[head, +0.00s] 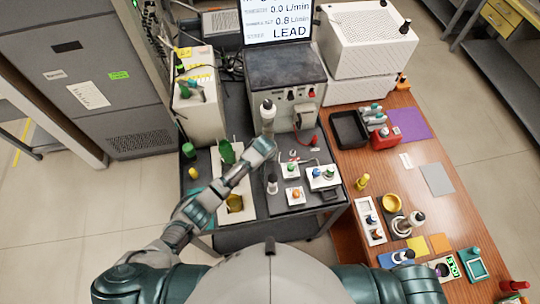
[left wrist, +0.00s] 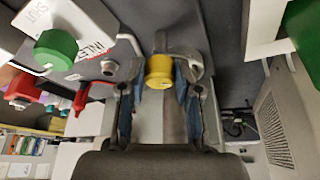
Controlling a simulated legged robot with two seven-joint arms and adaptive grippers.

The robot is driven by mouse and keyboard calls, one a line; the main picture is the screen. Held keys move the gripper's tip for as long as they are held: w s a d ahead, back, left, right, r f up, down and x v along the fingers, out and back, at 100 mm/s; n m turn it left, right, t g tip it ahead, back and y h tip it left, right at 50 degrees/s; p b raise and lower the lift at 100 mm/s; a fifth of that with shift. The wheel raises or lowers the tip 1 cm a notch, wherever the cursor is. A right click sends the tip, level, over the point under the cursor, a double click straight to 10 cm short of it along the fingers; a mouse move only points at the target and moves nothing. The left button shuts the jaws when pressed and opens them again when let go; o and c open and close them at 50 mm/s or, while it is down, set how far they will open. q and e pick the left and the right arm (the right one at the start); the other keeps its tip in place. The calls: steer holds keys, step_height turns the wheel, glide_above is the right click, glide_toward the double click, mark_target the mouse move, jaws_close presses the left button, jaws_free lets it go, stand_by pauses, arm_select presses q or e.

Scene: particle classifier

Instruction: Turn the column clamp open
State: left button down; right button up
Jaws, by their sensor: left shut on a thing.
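In the left wrist view, a yellow cylindrical knob (left wrist: 158,72) sits between the fingers of my left gripper (left wrist: 161,82), in front of a grey curved clamp part (left wrist: 190,62). The fingers with blue pads are close along both sides of the knob, and the gripper is shut on it. In the head view my left gripper (head: 267,130) reaches up to the front of the dark bench instrument (head: 285,75). The hand hides the knob there, and how far the clamp is turned cannot be told. My right gripper is out of view.
A green knob (left wrist: 56,49) on a white inlet block and a red fitting (left wrist: 22,89) are to the left in the wrist view. In the head view, small valve blocks (head: 322,178) stand right of my arm, and a wooden table (head: 350,205) holds several parts.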

arm_select(q)
steer(key=c, duration=1.1)
jaws_free()
steer(key=shift+w+d+r, duration=0.1)
steer(key=shift+w+r, duration=0.3)
steer(key=shift+r, duration=0.1)
steer(key=shift+w+d+f, duration=0.15)
steer(key=shift+f, duration=0.25)
steer(key=v, duration=1.2)
steer(key=shift+w+f, duration=0.1)
